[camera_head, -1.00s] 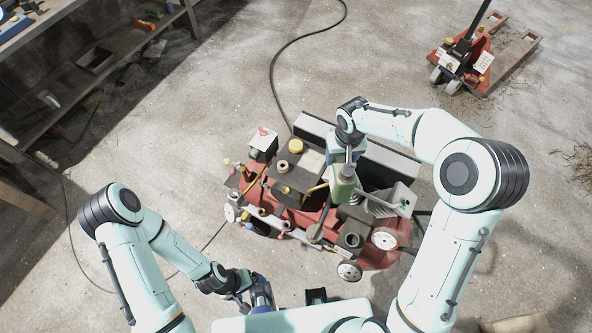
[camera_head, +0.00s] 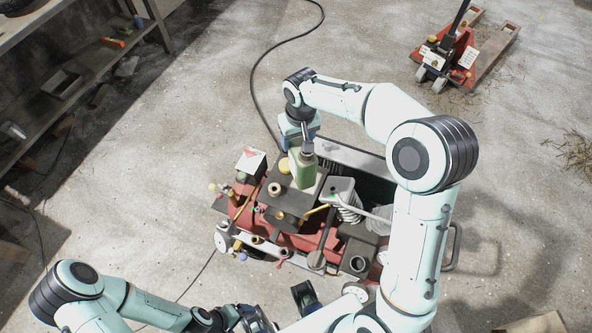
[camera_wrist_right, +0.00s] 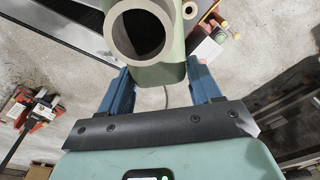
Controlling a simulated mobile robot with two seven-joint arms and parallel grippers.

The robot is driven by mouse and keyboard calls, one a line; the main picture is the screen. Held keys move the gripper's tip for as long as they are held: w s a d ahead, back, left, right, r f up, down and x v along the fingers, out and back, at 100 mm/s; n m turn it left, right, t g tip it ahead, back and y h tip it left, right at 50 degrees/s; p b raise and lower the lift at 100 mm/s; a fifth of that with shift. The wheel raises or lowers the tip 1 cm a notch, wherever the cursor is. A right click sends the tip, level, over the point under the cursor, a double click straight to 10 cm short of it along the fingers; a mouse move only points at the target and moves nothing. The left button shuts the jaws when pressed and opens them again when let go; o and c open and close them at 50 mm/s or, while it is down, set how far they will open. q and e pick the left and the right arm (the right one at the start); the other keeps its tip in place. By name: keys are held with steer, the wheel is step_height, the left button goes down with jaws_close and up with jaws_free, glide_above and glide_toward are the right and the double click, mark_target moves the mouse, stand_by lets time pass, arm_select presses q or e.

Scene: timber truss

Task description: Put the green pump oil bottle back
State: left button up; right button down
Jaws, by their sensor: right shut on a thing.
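The green pump oil bottle (camera_head: 304,170) hangs upright in my right gripper (camera_head: 299,138), over the upper middle of the red and black machine (camera_head: 300,222). I cannot tell whether its base touches the machine. In the right wrist view the bottle (camera_wrist_right: 172,73) sits between the two blue fingers of the right gripper (camera_wrist_right: 162,90), with its round open mouth facing the camera. My left gripper (camera_head: 243,319) is low in the head view, near the bottom edge, apart from the machine. Its fingers are too unclear to judge.
A white box with a red mark (camera_head: 250,160) stands on the machine's left end, near a yellow cap (camera_head: 284,166). A black hose (camera_head: 254,85) lies on the floor behind. A red pallet truck (camera_head: 450,55) stands back right, shelves (camera_head: 75,70) back left. Floor between is clear.

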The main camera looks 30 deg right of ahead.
step_height(320, 180, down, 14)
steer(key=shift+f+b, duration=0.2)
steer(key=shift+b, duration=0.25)
steer(key=shift+f, duration=0.1)
steer(key=shift+c, duration=1)
jaws_free()
steer(key=shift+r, duration=0.3)
steer(key=r, duration=0.7)
steer(key=s+r, duration=0.1)
steer(key=r, duration=0.3)
steer(key=shift+s+r+p, duration=0.1)
steer(key=shift+r+p, duration=0.25)
